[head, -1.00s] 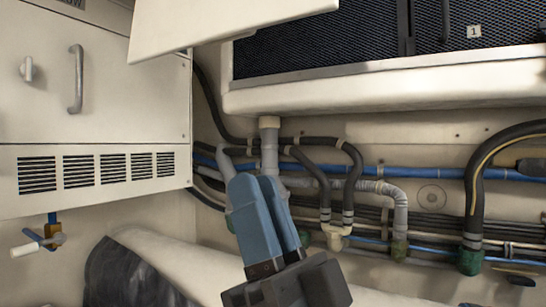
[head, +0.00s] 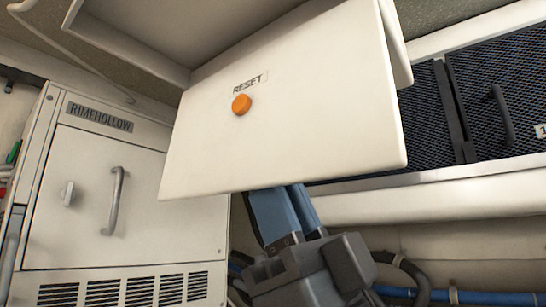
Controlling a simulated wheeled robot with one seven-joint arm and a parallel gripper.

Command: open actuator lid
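A large pale panel (head: 290,120), probably the actuator lid, fills the upper middle of the head view. It slants, with a RESET label and an orange button (head: 241,104) on its face. A pale box edge (head: 397,45) shows behind its right side. My gripper (head: 287,212) is below the panel's lower edge, its blue fingers pointing up. The fingers lie close together and look shut, with nothing seen between them. Their tips are hidden behind the panel, so I cannot tell whether they touch it.
A pale RIMEHOLLOW cabinet (head: 90,195) with a grey handle (head: 116,200) and vents stands at left. A dark mesh locker front (head: 485,105) with a handle is at right. Hoses and a blue pipe (head: 480,298) run along the lower right.

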